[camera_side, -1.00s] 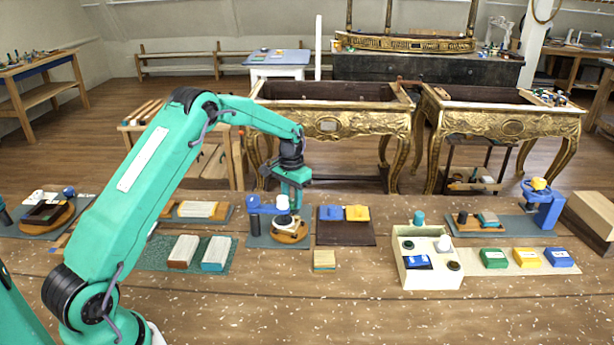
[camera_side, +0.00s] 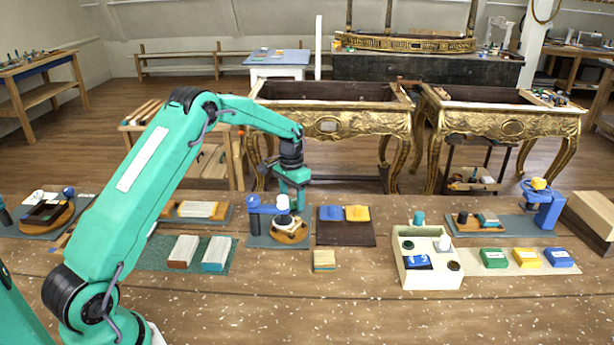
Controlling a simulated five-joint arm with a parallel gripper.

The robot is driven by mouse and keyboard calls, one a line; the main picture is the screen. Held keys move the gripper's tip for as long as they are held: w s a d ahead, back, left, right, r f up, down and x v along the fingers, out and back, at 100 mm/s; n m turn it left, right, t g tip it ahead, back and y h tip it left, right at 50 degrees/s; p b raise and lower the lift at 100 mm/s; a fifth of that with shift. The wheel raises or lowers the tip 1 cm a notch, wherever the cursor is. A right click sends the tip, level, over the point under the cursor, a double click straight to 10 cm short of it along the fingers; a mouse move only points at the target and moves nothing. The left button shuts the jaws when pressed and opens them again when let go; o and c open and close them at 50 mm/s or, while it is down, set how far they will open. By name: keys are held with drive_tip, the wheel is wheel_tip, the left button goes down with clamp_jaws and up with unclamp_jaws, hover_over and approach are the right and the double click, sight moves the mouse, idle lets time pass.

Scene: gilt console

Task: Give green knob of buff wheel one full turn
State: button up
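A small blue stand with an arm (camera_side: 262,209) stands on a dark grey mat, and a round wooden disc (camera_side: 291,233) lies beside it. A white piece with a dark band (camera_side: 283,221) sits on the disc below my gripper. This seems to be the buff wheel, but no green knob can be made out on it. My green gripper (camera_side: 291,206) points down over this spot, close to the blue arm and the white piece. Its fingertips are small and partly overlap these parts, so their opening and any contact are unclear.
A dark brown mat with blue and yellow blocks (camera_side: 357,213) lies just right. A cream box (camera_side: 428,279) with a teal-green knob (camera_side: 419,218) stands further right. Another blue stand with a yellow top (camera_side: 543,205) is at far right. The front of the table is clear.

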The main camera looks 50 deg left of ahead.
sight(291, 200)
drive_tip(key=shift+r, duration=3.95)
drive_tip(key=shift+n, duration=0.3)
drive_tip(key=n, duration=0.8)
drive_tip(key=shift+a, duration=0.1)
drive_tip(key=n, duration=0.4)
drive_tip(key=shift+f, duration=0.1)
drive_tip(key=n, duration=0.5)
drive_tip(key=shift+f, duration=3.9)
